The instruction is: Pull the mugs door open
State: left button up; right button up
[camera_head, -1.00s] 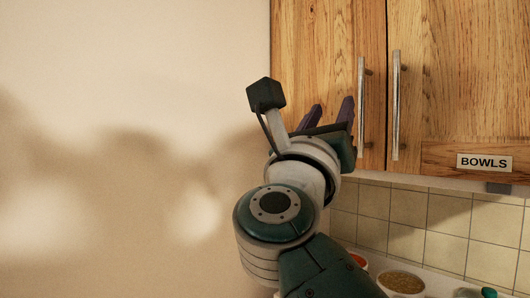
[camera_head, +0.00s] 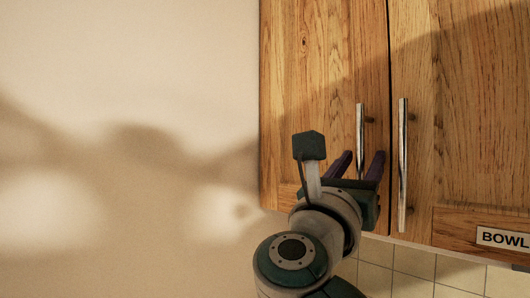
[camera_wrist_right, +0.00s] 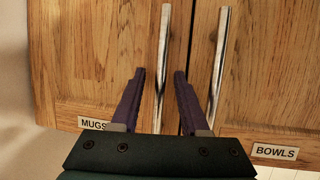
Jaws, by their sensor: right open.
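The mugs door (camera_head: 310,90) is the left wooden cabinet door, and it is shut. Its MUGS label (camera_wrist_right: 92,124) shows in the wrist view, partly behind a finger. Its upright metal handle (camera_head: 360,125) stands near the door's right edge; it also shows in the wrist view (camera_wrist_right: 163,45). My right gripper (camera_head: 358,165) is open at the handle's lower part. In the wrist view its purple fingers (camera_wrist_right: 159,75) lie on either side of the handle, with gaps visible. Whether the fingertips reach past the bar in depth is unclear. My left gripper is out of view.
The bowls door (camera_head: 470,120) is shut just to the right, with its own metal handle (camera_head: 402,165) close beside my right finger. A BOWLS label (camera_wrist_right: 274,152) is on it. Bare wall (camera_head: 130,100) lies left of the cabinet, and tiles (camera_head: 410,262) are below.

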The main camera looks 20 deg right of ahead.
grip_shut()
dwell(0.3)
dwell(1.1)
